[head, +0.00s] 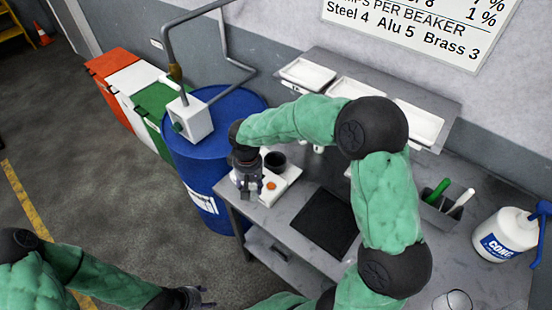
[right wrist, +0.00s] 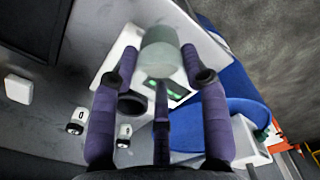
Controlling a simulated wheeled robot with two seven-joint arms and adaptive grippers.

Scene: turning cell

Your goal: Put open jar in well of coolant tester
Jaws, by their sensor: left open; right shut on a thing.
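The coolant tester (head: 283,182) is a white box at the left end of the bench, with a dark round well (head: 275,161) and an orange spot on top. It also shows in the right wrist view (right wrist: 110,75), with a green display and the dark well (right wrist: 132,102). My right gripper (head: 247,192) is over the tester's left part. It is shut on a grey-green jar (right wrist: 160,52), held between the fingertips and apart from the well in that view. The jar's opening cannot be made out. My left gripper (head: 203,298) is open and empty, low at the bottom edge.
A blue drum (head: 235,105) with a white pump box stands left of the bench. A black mat (head: 323,222), a tool holder (head: 438,213), a white jug (head: 505,238) and a clear beaker (head: 453,301) are on the bench. White trays (head: 307,73) line the back shelf.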

